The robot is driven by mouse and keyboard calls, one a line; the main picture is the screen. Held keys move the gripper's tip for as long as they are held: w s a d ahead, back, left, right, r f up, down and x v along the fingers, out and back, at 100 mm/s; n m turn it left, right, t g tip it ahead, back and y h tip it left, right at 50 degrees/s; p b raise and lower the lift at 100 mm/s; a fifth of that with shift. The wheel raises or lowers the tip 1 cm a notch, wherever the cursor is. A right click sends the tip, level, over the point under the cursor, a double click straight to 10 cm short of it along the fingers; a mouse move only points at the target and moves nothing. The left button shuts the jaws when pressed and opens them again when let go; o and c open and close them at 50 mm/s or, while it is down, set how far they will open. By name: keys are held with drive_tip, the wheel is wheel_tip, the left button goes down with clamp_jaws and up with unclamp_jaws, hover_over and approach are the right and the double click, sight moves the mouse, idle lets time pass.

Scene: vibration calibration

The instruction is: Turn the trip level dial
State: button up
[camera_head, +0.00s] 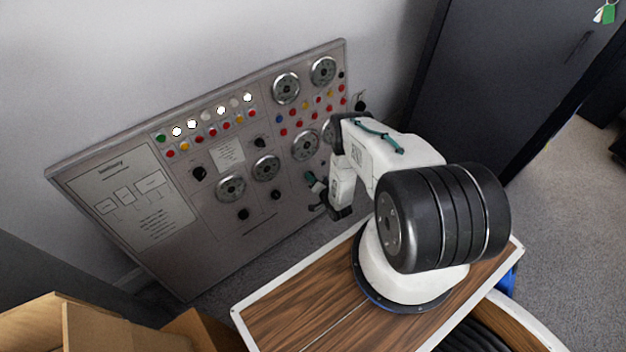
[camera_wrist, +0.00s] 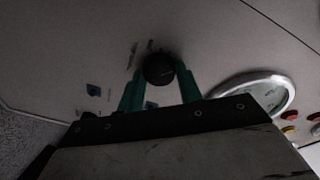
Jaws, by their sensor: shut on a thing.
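In the wrist view my gripper (camera_wrist: 160,88) has its two green fingers closed around a round black dial (camera_wrist: 159,69) on the grey panel. One finger is on each side of the dial. The dial's pointer mark is too dark to make out, and the lettering beside it is unreadable. In the head view my gripper (camera_head: 314,184) is at the panel's lower right part, and the arm hides the dial there. The control panel (camera_head: 215,265) leans against the wall.
Several round gauges sit on the panel; one (camera_wrist: 262,88) is close to the right finger. Other black knobs (camera_head: 199,173) and rows of coloured buttons lie to the left. A dark cabinet (camera_head: 500,80) stands at right. Cardboard boxes (camera_head: 110,330) are at lower left.

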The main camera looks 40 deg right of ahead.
drive_tip(key=shift+n+t, duration=0.3)
drive_tip(key=shift+n, duration=2.4)
drive_tip(key=o, duration=1)
drive_tip(key=shift+s, duration=0.1)
drive_tip(key=s+r, duration=0.1)
drive_tip(key=s, duration=0.6)
drive_tip(key=shift+s+a, duration=0.25)
drive_tip(key=shift+a, duration=0.05)
drive_tip(key=shift+r, duration=0.1)
